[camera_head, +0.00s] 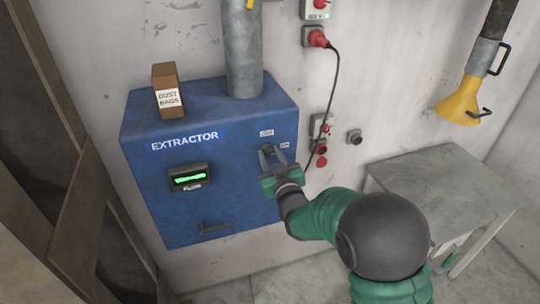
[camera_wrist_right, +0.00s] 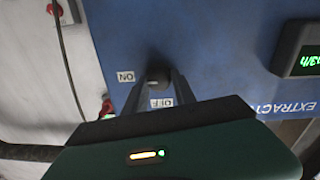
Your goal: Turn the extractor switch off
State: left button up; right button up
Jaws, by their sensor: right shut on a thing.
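The blue extractor box (camera_head: 165,200) hangs on the wall, marked "EXTRACTOR". Its switch is a small dark round knob (camera_wrist_right: 158,74) on the front face, seen best in the right wrist view. A white OFF label (camera_head: 266,133) and an ON label (camera_head: 285,145) sit beside the knob. In the right wrist view, the OFF label (camera_wrist_right: 161,102) shows between the fingers and the ON label (camera_wrist_right: 125,77) lies to the left of the knob. My right gripper (camera_head: 270,151) is shut on the knob, one finger on either side. The knob's pointer direction is unclear. My left gripper is out of view.
A lit green display (camera_head: 189,179) and a handle (camera_head: 215,229) are on the box front. A dust-bag carton (camera_head: 167,88) and a grey pipe (camera_head: 243,50) stand on top. A red plug with a hanging cable (camera_head: 318,38) is right. A grey table (camera_head: 445,185) stands lower right.

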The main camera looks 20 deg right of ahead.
grip_shut()
jog(key=shift+f, duration=0.1)
jog(key=shift+f+n+b, duration=0.1)
jog(key=shift+n+b, duration=0.5)
jog(key=shift+b, duration=0.25)
jog(key=n+b, duration=0.5)
jog(key=b, duration=0.1)
jog(key=shift+f+n, duration=0.15)
jog(key=shift+n, duration=0.25)
jog(key=n+b, duration=0.5)
jog(key=n, duration=0.1)
jog(key=shift+n+b, duration=0.3)
jog(key=shift+b, duration=0.1)
jog(key=shift+n+y+b, duration=0.3)
jog(key=shift+n+b, duration=0.65)
jog(key=shift+n, duration=0.25)
jog(key=shift+r+n+b, duration=0.2)
jog(key=shift+n+b, duration=0.6)
jog(key=shift+n, duration=0.3)
jog(key=shift+r, duration=0.1)
